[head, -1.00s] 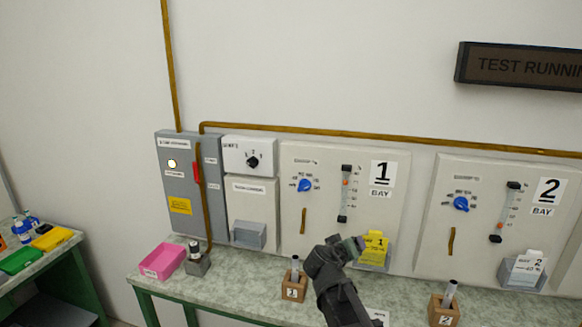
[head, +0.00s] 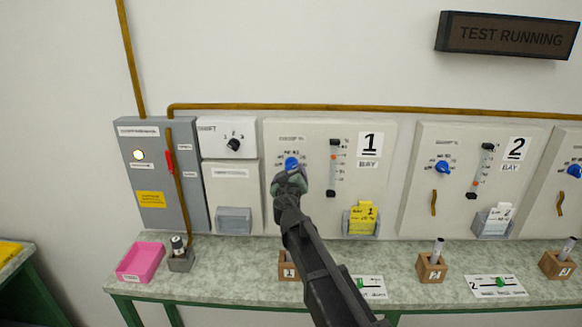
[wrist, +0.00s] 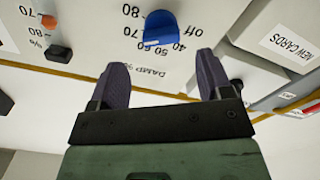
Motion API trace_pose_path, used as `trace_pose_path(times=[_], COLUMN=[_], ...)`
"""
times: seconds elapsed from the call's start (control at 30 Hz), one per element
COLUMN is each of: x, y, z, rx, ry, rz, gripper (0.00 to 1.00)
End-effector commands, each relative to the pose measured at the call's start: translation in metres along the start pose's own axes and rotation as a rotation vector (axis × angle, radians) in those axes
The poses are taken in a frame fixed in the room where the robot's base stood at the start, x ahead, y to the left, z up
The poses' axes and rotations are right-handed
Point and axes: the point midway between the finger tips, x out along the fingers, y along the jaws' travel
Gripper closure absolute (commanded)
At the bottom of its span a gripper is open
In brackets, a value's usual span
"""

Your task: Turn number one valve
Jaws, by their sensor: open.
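My gripper (head: 290,182) is in front of the panel, just below the knob in the head view, and hides the panel there. In the wrist view the blue knob (wrist: 160,28) lies beyond and between the two open fingers of my gripper (wrist: 162,76). The fingers look empty and apart from the knob. The dial numbers appear upside down there, with "off" to the right.
A slider gauge (head: 334,168) and a yellow card in a holder (head: 361,218) are right of the knob. The bay 2 panel (head: 415,220) has its own blue knob (head: 442,168). Below, the bench holds wooden blocks with rods (head: 431,268) and a pink tray (head: 140,262).

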Motion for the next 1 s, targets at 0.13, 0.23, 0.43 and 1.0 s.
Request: trace_pose_path(times=[0.13, 0.23, 0.43, 1.0], x=[0.04, 0.056, 0.062, 0.061], y=[-0.001, -0.001, 0.0, 0.0], z=[0.0, 0.0, 0.0, 0.0], rx=[0.0, 0.0, 0.0, -0.004], ry=[-0.001, -0.001, -0.001, -0.001], rz=[0.001, 0.0, 0.0, 0.0], gripper=[0.28, 0.28, 0.28, 0.77])
